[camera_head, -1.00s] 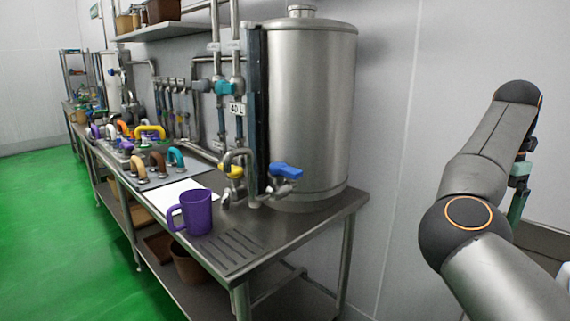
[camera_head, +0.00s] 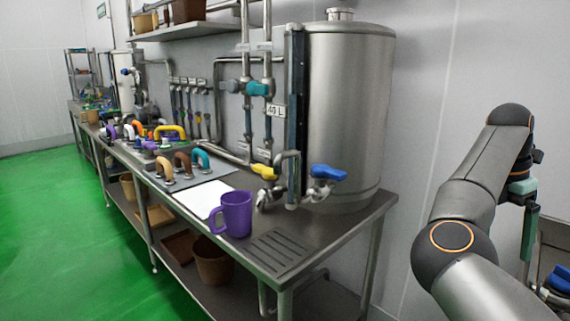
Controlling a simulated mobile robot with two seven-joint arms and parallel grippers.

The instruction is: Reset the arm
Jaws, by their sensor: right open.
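My right arm comes in from the lower right and bends up beside the wall. My right gripper (camera_head: 530,232) hangs at its far end, pointing down, partly hidden behind the arm. It is open, and I see nothing held in it. It is well to the right of the steel table (camera_head: 340,232) and apart from it. My left arm and gripper are out of view.
A purple mug (camera_head: 236,214) stands on the table beside a white sheet (camera_head: 203,197). A steel tank (camera_head: 348,110) with a blue-handled tap (camera_head: 328,172) stands behind. A grey bin-like thing with blue items (camera_head: 558,280) is at the lower right. Green floor (camera_head: 60,230) is clear at left.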

